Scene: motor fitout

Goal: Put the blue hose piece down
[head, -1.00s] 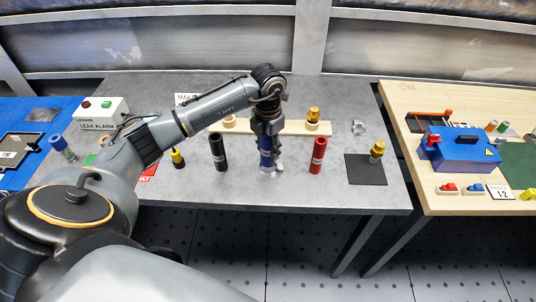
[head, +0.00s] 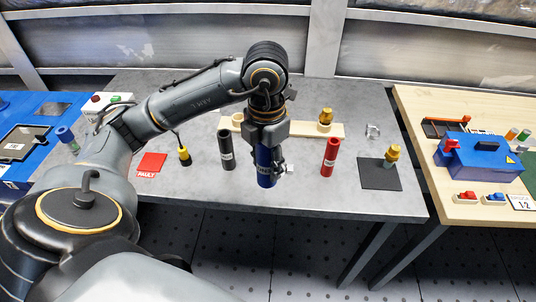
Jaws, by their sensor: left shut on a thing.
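My left gripper (head: 268,150) points down over the middle of the grey table and is shut on the blue hose piece (head: 266,178). The hose piece is upright, its upper part hidden by the fingers. Its lower end shows over the front half of the table; I cannot tell how far above the top it is. A black hose piece (head: 226,152) stands to its left and a red one (head: 330,157) to its right. My right gripper is not in view.
A wooden strip (head: 310,131) with round fittings lies behind the hose pieces. A dark mat (head: 380,176) with a yellow-topped fitting (head: 391,155) is at the right. A red fault card (head: 150,165) and a yellow-black tool (head: 184,156) are at the left.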

